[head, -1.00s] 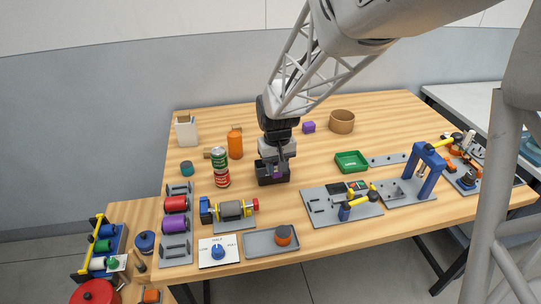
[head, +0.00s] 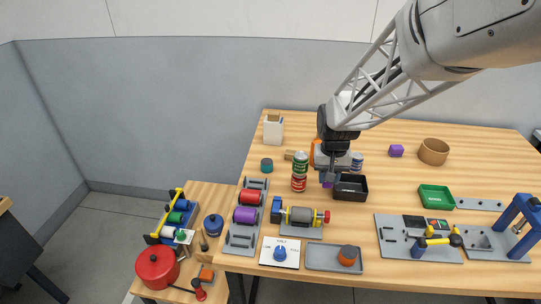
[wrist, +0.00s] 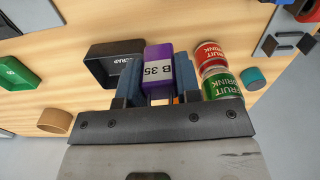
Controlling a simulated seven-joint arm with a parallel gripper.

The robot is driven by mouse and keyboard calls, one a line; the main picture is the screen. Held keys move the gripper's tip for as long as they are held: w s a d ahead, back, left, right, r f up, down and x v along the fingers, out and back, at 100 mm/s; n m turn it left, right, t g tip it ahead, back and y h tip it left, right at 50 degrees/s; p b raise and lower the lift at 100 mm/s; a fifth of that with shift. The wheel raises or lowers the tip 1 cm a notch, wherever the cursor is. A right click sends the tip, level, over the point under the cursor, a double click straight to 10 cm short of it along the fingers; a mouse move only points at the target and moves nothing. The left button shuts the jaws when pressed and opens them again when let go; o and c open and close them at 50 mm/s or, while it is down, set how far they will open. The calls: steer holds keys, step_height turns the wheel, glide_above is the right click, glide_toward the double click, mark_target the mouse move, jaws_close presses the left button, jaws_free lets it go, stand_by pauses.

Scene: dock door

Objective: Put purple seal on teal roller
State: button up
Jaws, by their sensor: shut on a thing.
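My gripper (head: 328,180) is shut on a purple block with a white "B 35" label. The block (wrist: 157,66) shows between the blue fingers in the wrist view; in the head view only a little purple shows. My gripper is just left of the black scrap bin (head: 361,190) and right of the drink cans. A short teal cylinder (head: 266,165) stands on the table behind the roller rack; it also shows in the wrist view (wrist: 253,79). At lower left, a blue fixture with a yellow bar holds green-teal rollers (head: 175,217), too small to tell apart.
Stacked drink cans (head: 299,172) stand close left of my gripper. A grey rack (head: 239,238) holds a red and a purple roller. Another purple block (head: 396,151) lies near a brown bowl (head: 433,151). A green tray (head: 436,197) is at right.

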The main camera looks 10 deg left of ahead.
steer(key=w+a, duration=0.1)
steer(key=a, duration=1.3)
steer(key=shift+a+f+m, duration=0.15)
steer(key=shift+f+m, duration=0.1)
steer(key=shift+m, duration=0.15)
steer(key=shift+w, duration=0.1)
glide_above(267, 162)
steer(key=shift+w+f, duration=0.2)
steer(key=shift+f, duration=0.55)
steer(key=shift+f, duration=1.75)
steer(key=shift+f, duration=0.15)
steer(key=o, duration=0.9)
